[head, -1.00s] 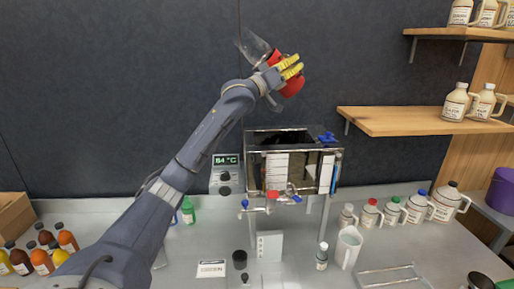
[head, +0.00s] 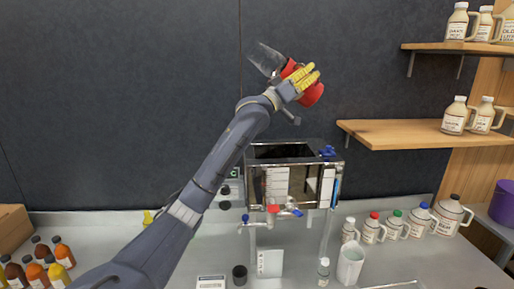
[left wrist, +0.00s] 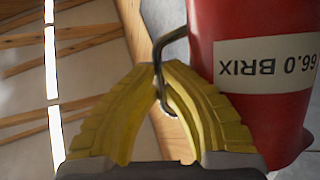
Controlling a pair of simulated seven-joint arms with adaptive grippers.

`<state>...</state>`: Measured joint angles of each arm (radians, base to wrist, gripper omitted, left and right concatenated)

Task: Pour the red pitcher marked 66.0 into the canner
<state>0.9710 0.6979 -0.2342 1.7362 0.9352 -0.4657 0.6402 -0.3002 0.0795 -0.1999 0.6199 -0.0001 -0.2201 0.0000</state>
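The red pitcher (head: 315,94) is held high above the canner, tilted in the head view. In the left wrist view the pitcher (left wrist: 235,110) shows a white label reading 66.0 BRIX, upside down. My left gripper (head: 310,76) has its yellow fingers closed on the pitcher's thin metal handle (left wrist: 168,42); the fingertips (left wrist: 158,78) meet around it. The canner (head: 290,180) is a metal box on legs with a dark top and spigots in front, below the pitcher. No liquid stream shows. My right gripper is out of view.
A clear object (head: 265,58) shows beside the pitcher; its nature is unclear. A wooden shelf (head: 400,131) with jugs is at right. Several jugs (head: 450,213) and a white pitcher (head: 350,262) stand on the counter. Bottles (head: 35,272) are at left.

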